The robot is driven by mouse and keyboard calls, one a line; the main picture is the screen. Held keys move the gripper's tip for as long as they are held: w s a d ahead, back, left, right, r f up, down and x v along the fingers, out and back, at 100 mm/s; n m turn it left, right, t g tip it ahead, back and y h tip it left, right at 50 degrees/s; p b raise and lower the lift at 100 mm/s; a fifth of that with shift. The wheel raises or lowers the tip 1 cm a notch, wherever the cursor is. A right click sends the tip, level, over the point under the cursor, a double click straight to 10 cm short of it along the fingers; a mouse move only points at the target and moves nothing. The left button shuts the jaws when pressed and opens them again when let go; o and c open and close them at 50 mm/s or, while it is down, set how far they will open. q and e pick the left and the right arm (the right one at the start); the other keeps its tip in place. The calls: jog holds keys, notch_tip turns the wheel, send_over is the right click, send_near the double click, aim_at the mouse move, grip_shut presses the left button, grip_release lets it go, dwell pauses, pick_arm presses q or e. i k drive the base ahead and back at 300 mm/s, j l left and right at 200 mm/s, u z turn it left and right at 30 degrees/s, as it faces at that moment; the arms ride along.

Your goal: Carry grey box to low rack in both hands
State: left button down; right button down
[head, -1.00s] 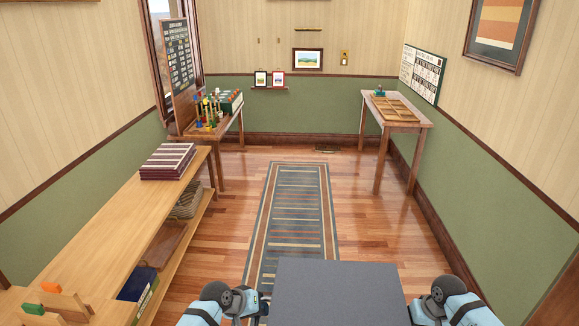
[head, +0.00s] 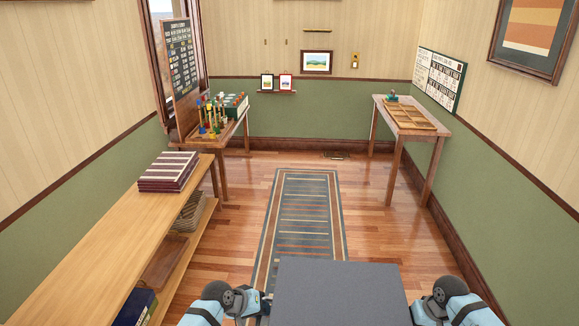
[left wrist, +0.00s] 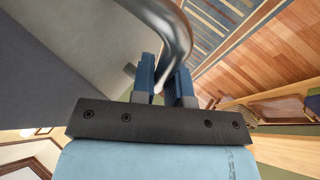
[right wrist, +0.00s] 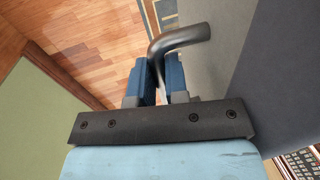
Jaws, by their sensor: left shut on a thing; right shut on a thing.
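The grey box (head: 338,290) is held in front of me at the bottom middle of the head view, its flat top facing up. My left gripper (left wrist: 165,92) is shut on a curved metal handle (left wrist: 172,30) at the box's left side. My right gripper (right wrist: 157,85) is shut on a matching handle (right wrist: 180,38) at its right side. A low wooden rack (head: 112,232) runs along the left wall, with a top board and a lower shelf.
Tables stand at the back left and at right (head: 437,127). A striped runner (head: 302,222) covers the clear middle floor.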

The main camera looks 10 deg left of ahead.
aim_at(113, 248)
jog(key=i+u, duration=0.3)
jog(key=i, duration=1)
jog(key=i+u, duration=0.25)
jog(key=i, duration=0.4)
jog(key=i+u, duration=1.95)
jog(key=u, duration=0.55)
jog(key=k, duration=0.05)
